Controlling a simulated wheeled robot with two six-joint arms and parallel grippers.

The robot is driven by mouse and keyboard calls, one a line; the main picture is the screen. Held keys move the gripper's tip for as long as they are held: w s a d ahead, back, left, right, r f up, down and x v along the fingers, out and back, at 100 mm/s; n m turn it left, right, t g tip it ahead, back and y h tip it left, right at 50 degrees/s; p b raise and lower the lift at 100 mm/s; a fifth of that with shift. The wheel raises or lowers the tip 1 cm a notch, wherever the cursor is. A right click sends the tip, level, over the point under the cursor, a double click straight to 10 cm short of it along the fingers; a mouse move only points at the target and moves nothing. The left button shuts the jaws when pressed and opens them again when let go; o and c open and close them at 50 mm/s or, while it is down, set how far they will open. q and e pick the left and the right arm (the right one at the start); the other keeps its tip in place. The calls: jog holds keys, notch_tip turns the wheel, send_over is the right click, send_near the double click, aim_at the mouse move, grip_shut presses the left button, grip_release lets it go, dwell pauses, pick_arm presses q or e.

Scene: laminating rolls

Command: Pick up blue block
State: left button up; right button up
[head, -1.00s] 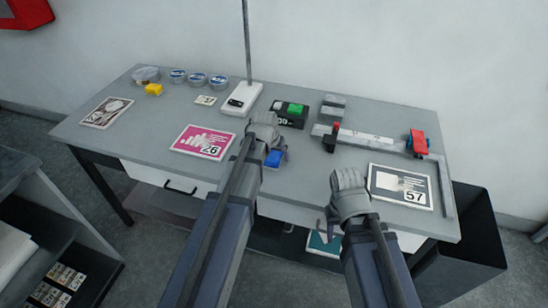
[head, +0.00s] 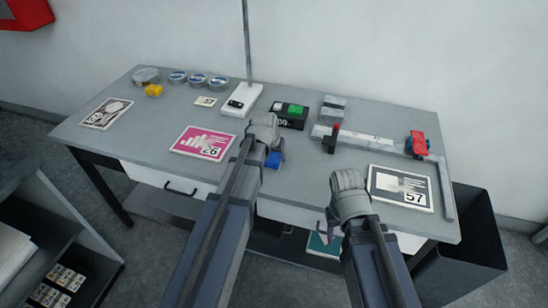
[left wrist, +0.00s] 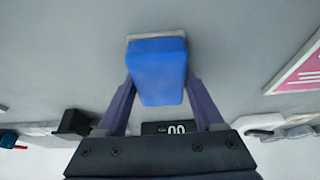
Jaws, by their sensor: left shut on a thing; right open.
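The blue block (left wrist: 158,72) is between the two fingers of my left gripper (left wrist: 157,90) in the left wrist view, and the gripper is shut on it. A pale edge shows along the block's far side in that view. In the head view the blue block (head: 274,159) shows beside my left gripper (head: 268,145), partly hidden by it, over the front middle of the table. I cannot tell whether it is clear of the table. My right gripper (head: 332,222) is open and empty at the table's front edge; its fingers are partly hidden.
The grey table (head: 310,165) holds a pink card (head: 203,142) left of my left gripper and a card marked 57 (head: 400,188) at the right. A black device with a green top (head: 291,115) and a trimmer rail (head: 365,138) lie behind. A black bin (head: 462,245) stands at the right.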

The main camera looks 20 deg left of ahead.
aim_at(275, 154)
pick_arm(q)
jog(key=shift+r, duration=0.1)
notch_tip(275, 154, up, 10)
jog(key=p, duration=1)
jog(key=shift+r, duration=0.15)
jog(key=o, duration=1)
jog(key=c, duration=0.6)
jog(key=shift+d, duration=0.1)
jog(key=shift+c, duration=0.2)
